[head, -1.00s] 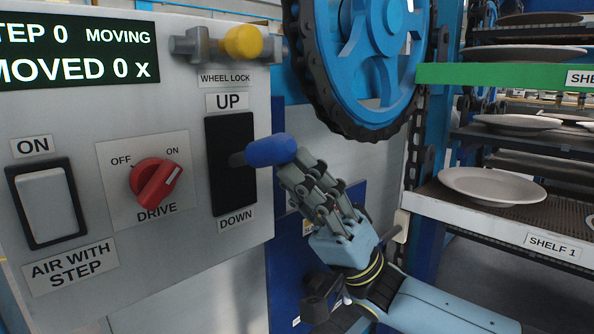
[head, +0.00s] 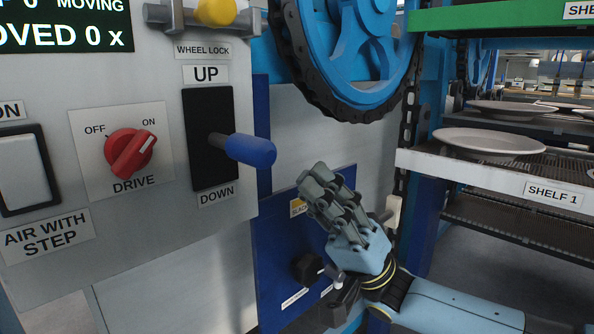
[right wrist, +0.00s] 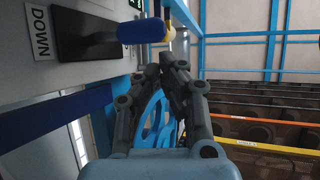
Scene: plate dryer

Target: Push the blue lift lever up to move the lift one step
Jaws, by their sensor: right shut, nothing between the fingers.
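The blue lift lever (head: 250,150) sticks out of a black slot plate (head: 209,165) between the UP and DOWN labels, at about the middle of the slot. The lever also shows in the right wrist view (right wrist: 143,30). My right gripper (head: 312,182) is shut and empty, to the right of and below the lever's tip, apart from it. In the right wrist view its fingers (right wrist: 172,62) are together, with the lever beyond them to the upper left. My left gripper is not in view.
The panel carries a red DRIVE knob (head: 130,153) pointing to ON, a white switch (head: 22,170) and a yellow WHEEL LOCK knob (head: 214,11). A large blue wheel with a chain (head: 350,60) is above. Shelves with plates (head: 489,141) stand at the right.

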